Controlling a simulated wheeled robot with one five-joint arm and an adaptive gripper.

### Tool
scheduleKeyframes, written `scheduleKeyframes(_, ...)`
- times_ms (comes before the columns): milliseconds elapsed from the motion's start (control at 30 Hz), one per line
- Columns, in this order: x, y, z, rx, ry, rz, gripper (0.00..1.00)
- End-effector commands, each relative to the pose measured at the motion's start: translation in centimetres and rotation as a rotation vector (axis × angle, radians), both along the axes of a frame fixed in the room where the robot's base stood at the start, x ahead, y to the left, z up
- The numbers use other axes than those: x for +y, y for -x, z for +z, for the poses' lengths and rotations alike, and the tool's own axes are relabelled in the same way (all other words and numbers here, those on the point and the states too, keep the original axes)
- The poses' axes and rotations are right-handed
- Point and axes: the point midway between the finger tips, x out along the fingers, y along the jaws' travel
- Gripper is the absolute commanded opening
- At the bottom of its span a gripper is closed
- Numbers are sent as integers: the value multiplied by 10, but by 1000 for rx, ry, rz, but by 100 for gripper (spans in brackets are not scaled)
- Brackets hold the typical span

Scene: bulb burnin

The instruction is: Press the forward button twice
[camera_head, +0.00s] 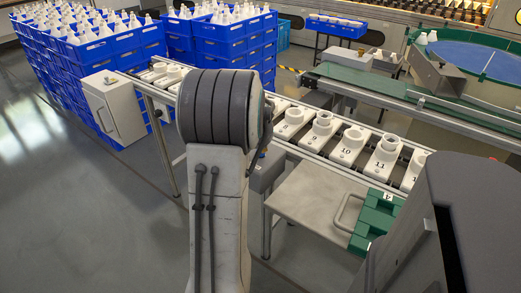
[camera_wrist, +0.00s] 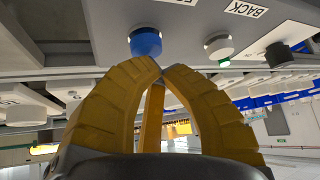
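In the wrist view my gripper (camera_wrist: 161,70) has its yellow fingers drawn together at the tips, with nothing between them. A blue button (camera_wrist: 145,41) sticks out of a grey panel (camera_wrist: 195,18) just beyond the fingertips; I cannot tell if they touch. A white button (camera_wrist: 219,46) is to its right, near a label reading BACK (camera_wrist: 246,9). A dark button (camera_wrist: 278,55) is farther right. The label near the blue button is cut off, and no forward label is readable. In the head view my arm hides the gripper and the buttons.
In the head view, a rail (camera_head: 300,151) carries numbered white sockets (camera_head: 351,146). A green case (camera_head: 377,220) lies on a shelf (camera_head: 312,200) below it. Blue crates (camera_head: 85,85) with white bulbs stand at the back left. The floor (camera_head: 60,220) at left is clear.

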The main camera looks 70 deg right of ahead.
Motion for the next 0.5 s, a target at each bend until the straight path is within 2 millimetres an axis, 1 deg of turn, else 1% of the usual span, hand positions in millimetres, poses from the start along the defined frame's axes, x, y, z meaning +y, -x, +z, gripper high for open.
scheduleKeyframes(33,0,0,5,0,1,0,0)
scheduleKeyframes(133,0,0,8,0,2,0,0)
scheduleKeyframes(500,0,0,8,0,2,0,0)
